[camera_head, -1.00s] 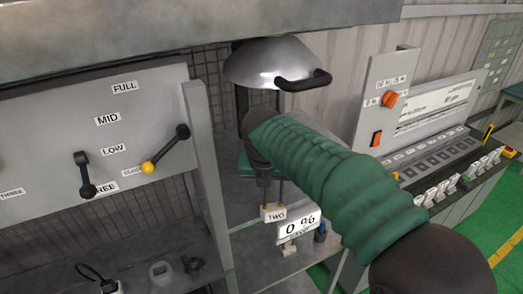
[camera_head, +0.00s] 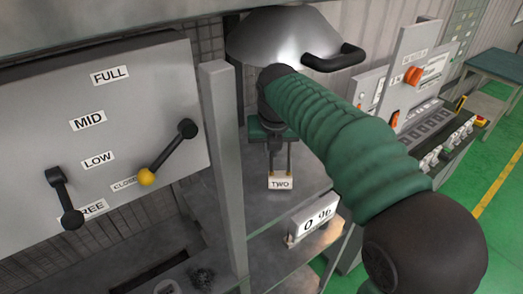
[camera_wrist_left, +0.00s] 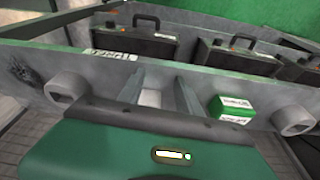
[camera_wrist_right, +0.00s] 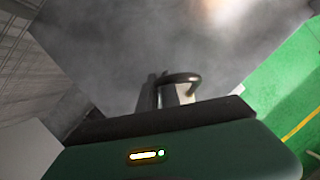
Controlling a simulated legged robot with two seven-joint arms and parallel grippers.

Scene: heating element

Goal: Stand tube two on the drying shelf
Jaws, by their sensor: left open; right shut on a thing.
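My right gripper (camera_head: 280,160) points down at the centre of the head view and is shut on a small piece with a white plate marked TWO (camera_head: 280,183), which I take to be tube two. No label marks a drying shelf. My left gripper (camera_wrist_left: 155,97) is open and empty in the left wrist view, and outside the head view.
A metal dome with a black handle (camera_head: 333,60) hangs above my right gripper. A grey post (camera_head: 222,165) and a lever panel (camera_head: 100,130) stand left. The left wrist view shows black cases (camera_wrist_left: 152,45) and a green box (camera_wrist_left: 232,108).

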